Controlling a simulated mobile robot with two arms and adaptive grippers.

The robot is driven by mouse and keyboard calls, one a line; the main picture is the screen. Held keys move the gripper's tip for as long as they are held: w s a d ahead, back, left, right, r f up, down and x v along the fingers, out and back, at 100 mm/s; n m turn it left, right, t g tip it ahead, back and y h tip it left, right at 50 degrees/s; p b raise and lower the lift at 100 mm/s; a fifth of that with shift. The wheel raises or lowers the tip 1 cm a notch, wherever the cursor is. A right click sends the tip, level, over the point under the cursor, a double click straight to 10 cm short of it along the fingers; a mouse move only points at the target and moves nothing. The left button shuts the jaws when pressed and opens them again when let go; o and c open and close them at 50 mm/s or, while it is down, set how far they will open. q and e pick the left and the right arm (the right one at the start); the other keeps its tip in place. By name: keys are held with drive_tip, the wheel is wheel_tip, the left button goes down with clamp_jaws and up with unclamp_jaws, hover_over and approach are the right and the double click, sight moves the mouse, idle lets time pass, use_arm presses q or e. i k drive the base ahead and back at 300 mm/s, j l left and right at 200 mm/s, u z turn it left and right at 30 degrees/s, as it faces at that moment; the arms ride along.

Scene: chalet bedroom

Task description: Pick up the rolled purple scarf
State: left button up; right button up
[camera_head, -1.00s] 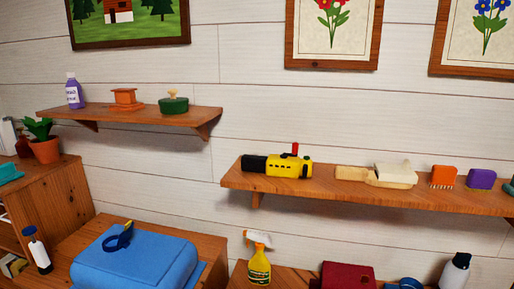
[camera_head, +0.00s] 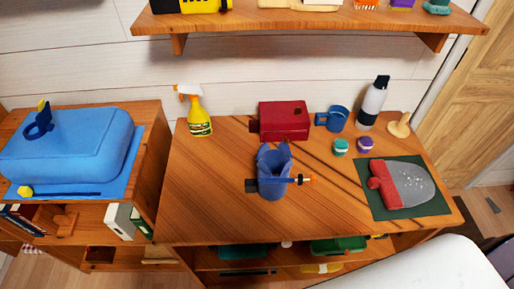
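I see no rolled purple scarf that I can make out. The purple things in view are a small purple-lidded jar (camera_head: 365,145) on the wooden desk (camera_head: 215,205) and a purple object (camera_head: 402,3) on the wall shelf, cut off by the top edge of the view. Neither clearly looks like a scarf. Neither of my grippers is in view.
The desk holds a yellow spray bottle (camera_head: 198,115), red box (camera_head: 284,120), blue mug (camera_head: 333,119), white-and-black bottle (camera_head: 373,103), blue container (camera_head: 272,180) and green mat (camera_head: 420,209). A blue case (camera_head: 75,145) lies left. A white surface (camera_head: 425,268) fills the bottom right.

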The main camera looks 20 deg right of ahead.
sight(365, 143)
drive_tip(key=z, duration=1.45)
